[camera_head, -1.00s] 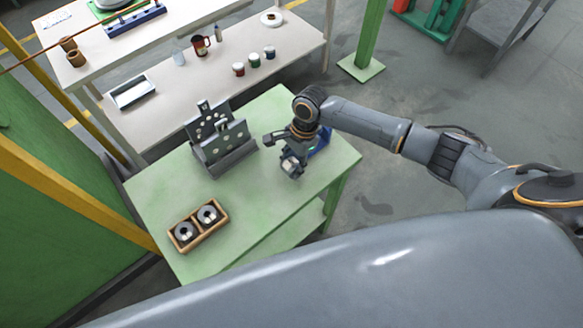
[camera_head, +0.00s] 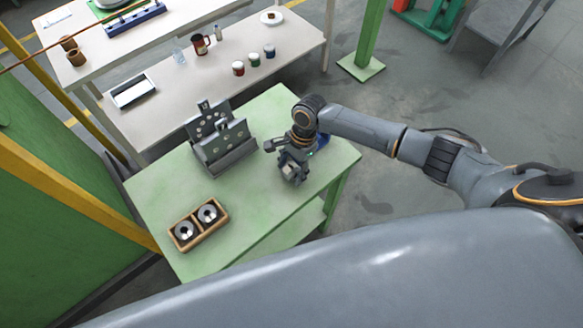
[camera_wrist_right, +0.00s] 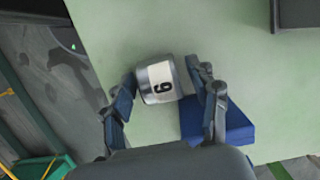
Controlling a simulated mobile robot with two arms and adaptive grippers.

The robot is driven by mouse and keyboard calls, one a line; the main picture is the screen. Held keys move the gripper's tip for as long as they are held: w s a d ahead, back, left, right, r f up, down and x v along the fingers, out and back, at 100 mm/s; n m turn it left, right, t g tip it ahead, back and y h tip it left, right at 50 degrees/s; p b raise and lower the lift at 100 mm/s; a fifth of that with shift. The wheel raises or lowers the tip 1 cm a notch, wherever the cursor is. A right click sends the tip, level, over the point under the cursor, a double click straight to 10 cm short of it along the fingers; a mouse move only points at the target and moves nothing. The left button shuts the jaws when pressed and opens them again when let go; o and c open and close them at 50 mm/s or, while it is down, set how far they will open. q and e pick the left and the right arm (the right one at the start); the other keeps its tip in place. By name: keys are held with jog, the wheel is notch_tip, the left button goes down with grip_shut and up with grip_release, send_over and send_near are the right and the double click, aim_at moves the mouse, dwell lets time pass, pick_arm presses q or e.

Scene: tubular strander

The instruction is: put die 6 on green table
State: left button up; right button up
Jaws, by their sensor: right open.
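Die 6 (camera_wrist_right: 158,80) is a short silver cylinder with a white label and a black digit. In the right wrist view it is at the green table (camera_head: 250,190) surface, between the fingers of my right gripper (camera_wrist_right: 165,98). The fingers are spread to either side of the die; the left finger is very close to it, and I cannot tell whether they touch. In the head view my right gripper (camera_head: 291,174) is low over the right part of the green table and mostly hides the die. My left gripper is not in view.
A blue block (camera_wrist_right: 235,122) lies right beside the right finger. A grey rack with holed plates (camera_head: 222,145) stands left of the gripper. A wooden box with two dies (camera_head: 198,226) sits at the front left. A white bench (camera_head: 200,85) stands behind.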

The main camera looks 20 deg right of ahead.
jog(key=b+v, duration=0.1)
jog(key=v, duration=1.1)
